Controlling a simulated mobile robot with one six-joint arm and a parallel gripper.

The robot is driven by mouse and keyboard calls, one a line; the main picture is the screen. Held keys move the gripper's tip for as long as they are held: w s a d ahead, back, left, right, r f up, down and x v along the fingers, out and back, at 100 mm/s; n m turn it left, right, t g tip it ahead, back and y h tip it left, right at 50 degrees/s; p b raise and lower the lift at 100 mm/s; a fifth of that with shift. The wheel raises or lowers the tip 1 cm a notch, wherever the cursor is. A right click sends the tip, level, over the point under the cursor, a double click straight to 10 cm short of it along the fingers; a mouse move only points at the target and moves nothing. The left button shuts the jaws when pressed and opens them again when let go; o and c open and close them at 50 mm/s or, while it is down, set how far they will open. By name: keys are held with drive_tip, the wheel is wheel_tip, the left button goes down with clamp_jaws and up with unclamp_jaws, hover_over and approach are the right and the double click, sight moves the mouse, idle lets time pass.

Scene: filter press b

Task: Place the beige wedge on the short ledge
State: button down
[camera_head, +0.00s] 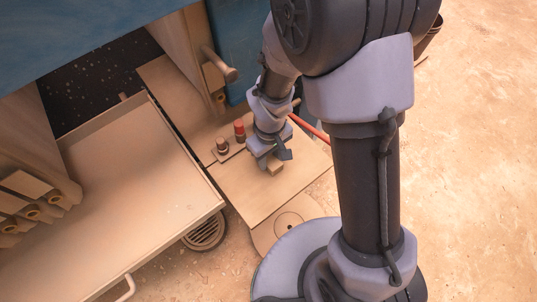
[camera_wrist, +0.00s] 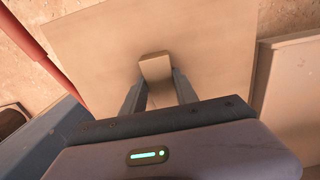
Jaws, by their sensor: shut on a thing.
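The beige wedge (camera_wrist: 155,68) is between the two fingers of my gripper (camera_wrist: 158,84) in the wrist view. My gripper is shut on it. In the head view the wedge (camera_head: 275,168) shows as a small beige block at the tip of my gripper (camera_head: 277,158). It is over a flat beige panel (camera_head: 243,192), which I take to be the short ledge. I cannot tell whether the wedge touches the panel or is held just above it. The wedge's near end is partly hidden by the fingers.
A red-capped knob (camera_head: 239,130) and a second dark knob (camera_head: 222,146) stand close left of my gripper. A red bar (camera_head: 309,129) runs behind it. A large beige tray (camera_head: 140,190) lies left, with a raised rim. Sandy floor is open at right.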

drive_tip(key=shift+f, duration=0.25)
drive_tip(key=c, duration=0.9)
unclamp_jaws()
drive_tip(key=shift+c, duration=0.2)
drive_tip(key=shift+r, duration=0.1)
wheel_tip(320, 180, up, 12)
drive_tip(key=p, duration=0.6)
wheel_tip(320, 180, up, 12)
drive_tip(key=m+t+y, duration=0.1)
drive_tip(key=m+t, duration=0.1)
drive_tip(key=m, duration=0.3)
hover_over(269, 159)
drive_tip(key=s+d, duration=0.2)
drive_tip(key=d, duration=0.2)
drive_tip(key=s+d+r+m+t+y, duration=0.1)
drive_tip(key=s+d+r+m+t, duration=0.2)
drive_tip(key=s+r+m, duration=0.3)
wheel_tip(269, 159, up, 3)
drive_tip(key=s, duration=0.3)
drive_tip(key=shift+r+t, duration=0.2)
drive_tip(key=shift+t, duration=0.2)
